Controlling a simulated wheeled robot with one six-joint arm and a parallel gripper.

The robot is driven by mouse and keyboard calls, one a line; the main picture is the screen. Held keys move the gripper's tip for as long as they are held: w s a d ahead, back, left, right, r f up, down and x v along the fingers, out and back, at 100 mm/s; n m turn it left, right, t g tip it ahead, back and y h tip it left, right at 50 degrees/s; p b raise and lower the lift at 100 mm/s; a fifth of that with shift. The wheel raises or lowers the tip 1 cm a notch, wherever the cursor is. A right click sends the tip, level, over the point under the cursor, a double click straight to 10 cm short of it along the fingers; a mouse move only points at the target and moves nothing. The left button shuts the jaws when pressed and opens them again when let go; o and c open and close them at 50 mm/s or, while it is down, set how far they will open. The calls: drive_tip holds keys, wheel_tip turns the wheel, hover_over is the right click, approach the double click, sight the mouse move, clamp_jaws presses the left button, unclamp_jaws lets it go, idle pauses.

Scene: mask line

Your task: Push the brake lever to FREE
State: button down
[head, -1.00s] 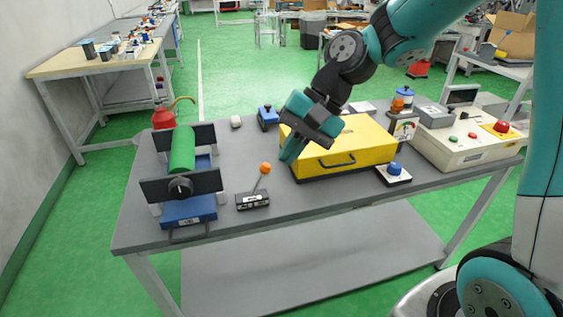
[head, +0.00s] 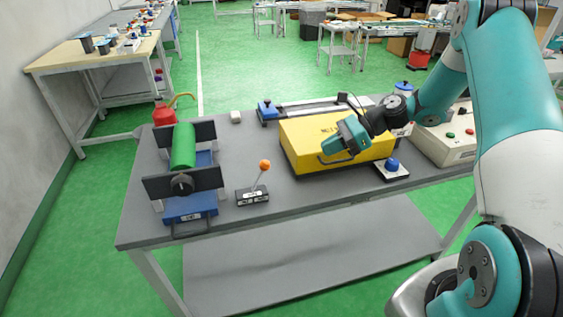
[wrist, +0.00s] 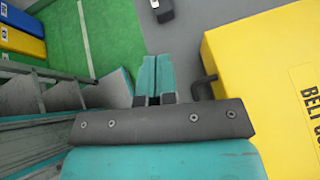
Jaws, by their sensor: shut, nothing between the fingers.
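The brake lever has an orange ball knob (head: 264,165) on a thin rod. The rod leans slightly right in the head view. Its dark base (head: 252,198) with pale labels sits near the table's front edge; the words are too small to read. My gripper (head: 327,147) is to the right of the lever, by the front of the yellow box, clear of the knob. Its teal fingers are together and empty, as the wrist view also shows (wrist: 156,60). A dark block cut off at that view's top (wrist: 162,10) appears to be the lever's base.
The yellow box (head: 305,137) with a front handle is close to my gripper. A green roller (head: 183,147) in a frame stands left of the lever. A blue knob (head: 392,164) on a plate is at the right. The table (head: 290,195) between lever and box is bare.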

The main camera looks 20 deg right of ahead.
drive_tip(key=p, duration=0.3)
approach(259, 177)
drive_tip(key=f, duration=0.1)
drive_tip(key=shift+w+a, duration=0.3)
drive_tip(key=shift+a, duration=0.25)
drive_tip(key=shift+w+a, duration=0.25)
drive_tip(key=shift+a, duration=0.35)
drive_tip(key=shift+r+p, duration=0.1)
drive_tip(key=shift+p, duration=0.2)
